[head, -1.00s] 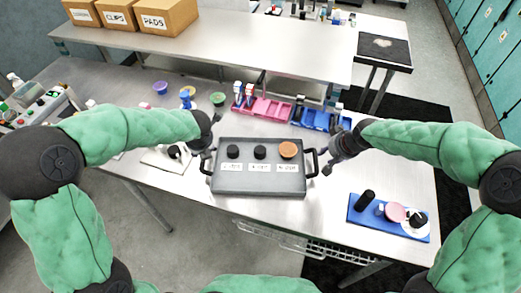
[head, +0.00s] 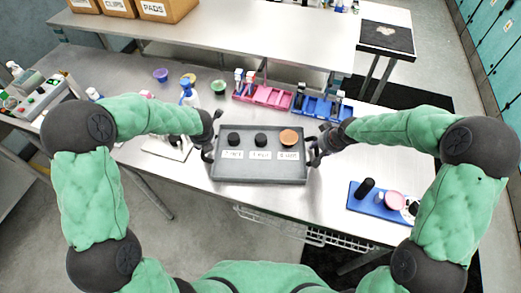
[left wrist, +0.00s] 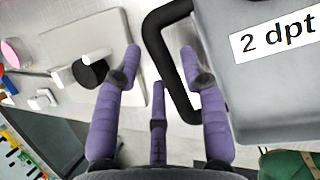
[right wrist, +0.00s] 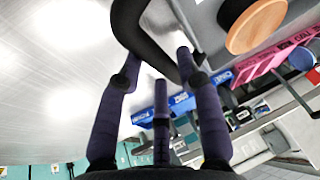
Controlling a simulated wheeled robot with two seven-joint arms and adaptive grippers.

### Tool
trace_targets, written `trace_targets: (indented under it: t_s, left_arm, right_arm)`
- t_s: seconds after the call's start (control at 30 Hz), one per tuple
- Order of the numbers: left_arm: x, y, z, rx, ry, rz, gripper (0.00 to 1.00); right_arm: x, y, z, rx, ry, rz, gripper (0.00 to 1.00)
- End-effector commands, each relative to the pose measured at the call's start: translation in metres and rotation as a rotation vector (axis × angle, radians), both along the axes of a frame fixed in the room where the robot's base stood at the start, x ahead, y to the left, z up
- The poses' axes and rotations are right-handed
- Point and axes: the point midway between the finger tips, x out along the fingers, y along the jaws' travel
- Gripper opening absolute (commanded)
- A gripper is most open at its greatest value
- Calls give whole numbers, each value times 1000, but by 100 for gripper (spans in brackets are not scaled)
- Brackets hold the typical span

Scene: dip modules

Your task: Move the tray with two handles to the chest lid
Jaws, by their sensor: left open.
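The grey tray (head: 260,173) lies on the steel table, with two black discs and one orange-brown disc on it and white labels along its front. Its left black handle (left wrist: 164,55) runs between the spread fingers of my left gripper (left wrist: 160,54). Its right black handle (right wrist: 140,38) passes between the spread fingers of my right gripper (right wrist: 158,57). Both grippers look open, one at each side of the tray in the head view. One label reads "2 dpt" in the left wrist view. I cannot make out a chest lid.
A pink rack (head: 262,97) and a blue rack (head: 322,107) stand behind the tray. A blue board (head: 372,205) with small parts lies to the right. A white plate (head: 160,148) with a black part is to the left. Cardboard boxes stand on the back table.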

Motion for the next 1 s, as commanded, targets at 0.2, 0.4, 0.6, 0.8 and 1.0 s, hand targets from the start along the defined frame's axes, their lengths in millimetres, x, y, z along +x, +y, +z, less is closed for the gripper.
trace_targets:
  t_s: [0.2,0.4,0.6,0.8,1.0]
  left_arm:
    - [7,4,-17,1,0,0,42]
    - [8,4,-20,0,0,0,42]
    - [8,4,-20,0,0,0,36]
    - [8,4,-20,0,0,-1,0]
    - [9,4,-19,0,-2,-1,0]
  right_arm:
    - [7,3,-17,0,1,0,36]
    - [9,4,-20,0,-1,0,36]
    - [9,4,-20,0,-1,0,30]
    - [8,4,-20,0,0,1,0]
    - [9,4,-19,0,-2,1,0]
